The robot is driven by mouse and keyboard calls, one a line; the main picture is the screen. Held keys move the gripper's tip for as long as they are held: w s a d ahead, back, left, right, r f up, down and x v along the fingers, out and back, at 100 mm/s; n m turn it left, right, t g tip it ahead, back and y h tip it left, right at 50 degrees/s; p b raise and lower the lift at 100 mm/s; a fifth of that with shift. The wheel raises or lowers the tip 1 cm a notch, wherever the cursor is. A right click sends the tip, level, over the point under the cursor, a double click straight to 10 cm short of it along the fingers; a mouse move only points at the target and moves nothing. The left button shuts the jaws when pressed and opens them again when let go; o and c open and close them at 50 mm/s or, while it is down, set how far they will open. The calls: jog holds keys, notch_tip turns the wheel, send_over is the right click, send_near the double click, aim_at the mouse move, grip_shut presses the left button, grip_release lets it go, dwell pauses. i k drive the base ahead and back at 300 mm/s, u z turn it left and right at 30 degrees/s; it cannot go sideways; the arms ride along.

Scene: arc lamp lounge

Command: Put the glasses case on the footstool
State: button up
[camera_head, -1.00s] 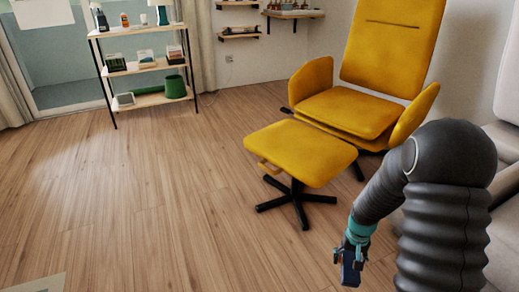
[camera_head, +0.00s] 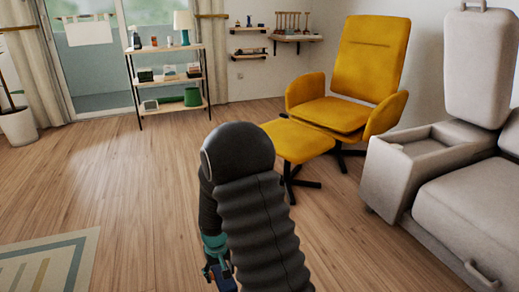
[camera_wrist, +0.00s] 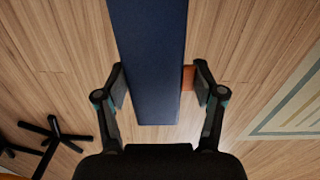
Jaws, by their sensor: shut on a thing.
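My gripper (camera_wrist: 155,90) is shut on a dark blue, long case, the glasses case (camera_wrist: 147,60), in the wrist view. The case lies between both fingers, and its far end runs out of the top of the picture. In the head view the gripper (camera_head: 216,268) hangs low over the floor, with part of the blue case (camera_head: 226,284) showing at the bottom edge. The yellow footstool (camera_head: 300,140) stands in front of the yellow armchair, beyond my arm. My arm hides its left part. The visible part of its top is bare.
The yellow armchair (camera_head: 336,112) stands just behind the footstool. A grey sofa (camera_head: 425,185) with a storage armrest is at the right. A shelf (camera_head: 165,76) stands at the back, and a striped rug (camera_head: 48,262) lies at the lower left. The wooden floor between is clear.

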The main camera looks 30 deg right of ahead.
aim_at(283, 130)
jog(key=u, duration=0.35)
jog(key=i, duration=2.05)
jog(key=z, duration=0.8)
